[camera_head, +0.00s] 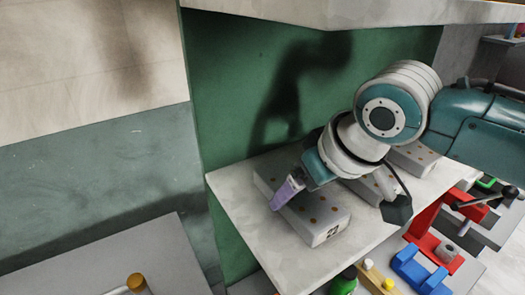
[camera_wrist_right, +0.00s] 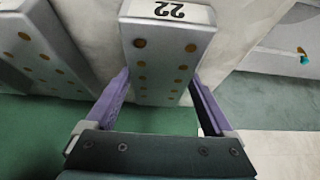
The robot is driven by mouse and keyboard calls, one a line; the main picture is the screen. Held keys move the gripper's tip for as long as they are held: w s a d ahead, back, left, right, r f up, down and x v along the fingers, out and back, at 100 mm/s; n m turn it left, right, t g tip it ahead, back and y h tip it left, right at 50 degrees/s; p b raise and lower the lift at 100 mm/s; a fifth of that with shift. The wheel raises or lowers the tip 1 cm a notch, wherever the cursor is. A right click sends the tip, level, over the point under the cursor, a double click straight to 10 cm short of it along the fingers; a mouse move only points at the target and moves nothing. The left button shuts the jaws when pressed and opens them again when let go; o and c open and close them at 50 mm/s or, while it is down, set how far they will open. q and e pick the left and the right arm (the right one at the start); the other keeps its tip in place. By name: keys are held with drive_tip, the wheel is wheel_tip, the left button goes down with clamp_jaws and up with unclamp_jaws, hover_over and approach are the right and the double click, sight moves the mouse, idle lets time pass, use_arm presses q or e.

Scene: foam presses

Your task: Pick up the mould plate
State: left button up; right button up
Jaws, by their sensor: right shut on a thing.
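The mould plate (camera_head: 325,223) is a light grey block with rows of copper-coloured dots on top. It lies on a pale shelf, nearest the shelf's left side, and its end carries a label. In the right wrist view the plate (camera_wrist_right: 165,65) shows the number 22, seen upside down. My right gripper (camera_head: 286,195) has purple fingers. In the right wrist view one finger is against each long side of the plate, so the gripper (camera_wrist_right: 160,78) is shut on it. I cannot tell whether the plate is clear of the shelf. My left gripper is not in view.
Similar dotted grey plates (camera_head: 372,187) (camera_head: 416,158) lie to the right on the pale shelf (camera_head: 236,184). A green panel (camera_head: 235,100) stands behind. Below are a red tool (camera_head: 425,228), a blue piece (camera_head: 415,268) and a green bottle (camera_head: 344,281). A grey table (camera_head: 130,255) is lower left.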

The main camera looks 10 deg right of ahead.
clamp_jaws()
drive_tip(key=shift+r, duration=0.1)
idle(0.4)
